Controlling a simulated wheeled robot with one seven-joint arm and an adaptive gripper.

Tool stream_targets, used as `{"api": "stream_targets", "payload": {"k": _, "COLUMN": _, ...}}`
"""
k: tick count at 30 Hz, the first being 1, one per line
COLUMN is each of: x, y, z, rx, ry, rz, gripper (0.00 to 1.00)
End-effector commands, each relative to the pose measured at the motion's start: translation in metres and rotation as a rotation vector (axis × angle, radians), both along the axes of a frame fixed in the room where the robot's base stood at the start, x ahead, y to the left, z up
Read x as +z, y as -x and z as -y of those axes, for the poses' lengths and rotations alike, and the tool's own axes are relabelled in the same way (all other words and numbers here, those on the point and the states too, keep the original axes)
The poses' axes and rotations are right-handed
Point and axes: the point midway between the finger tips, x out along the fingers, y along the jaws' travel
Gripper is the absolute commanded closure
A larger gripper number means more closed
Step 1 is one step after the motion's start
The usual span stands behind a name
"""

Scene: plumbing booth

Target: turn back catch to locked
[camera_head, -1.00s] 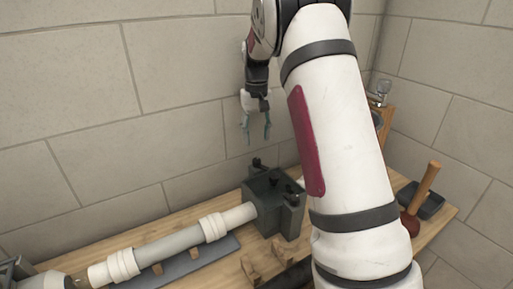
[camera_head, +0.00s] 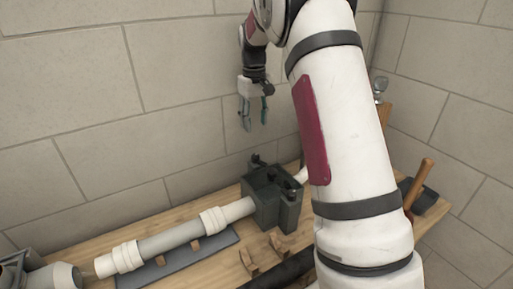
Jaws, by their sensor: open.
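A dark grey-green box-like clamp (camera_head: 265,205) stands on the wooden bench with a white pipe (camera_head: 170,238) entering its left side. Small black catches sit on it: a back catch (camera_head: 256,161) at the rear edge, one (camera_head: 273,175) on top, and one (camera_head: 292,184) towards the right. They are too small to tell whether they are locked. My gripper (camera_head: 254,126) hangs fingers down against the wall in the picture, above the back catch. Its fingers are apart, with nothing between them, and it appears clear of the clamp.
Wooden blocks (camera_head: 249,262) and a dark tube (camera_head: 285,270) lie in front of the clamp. A grey mat (camera_head: 190,262) lies under the pipe. A plunger handle (camera_head: 423,178) and a dark tray (camera_head: 432,204) are at right. My arm hides part of the bench.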

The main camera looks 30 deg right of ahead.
Motion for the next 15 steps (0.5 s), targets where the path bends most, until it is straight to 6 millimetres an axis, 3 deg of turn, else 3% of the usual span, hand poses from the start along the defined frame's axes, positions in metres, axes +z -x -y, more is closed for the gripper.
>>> {"api": "stream_targets", "payload": {"k": 15, "x": -0.094, "y": 0.001, "z": 0.001, "rx": -0.004, "ry": -0.002, "rz": -0.007, "gripper": 0.55}}
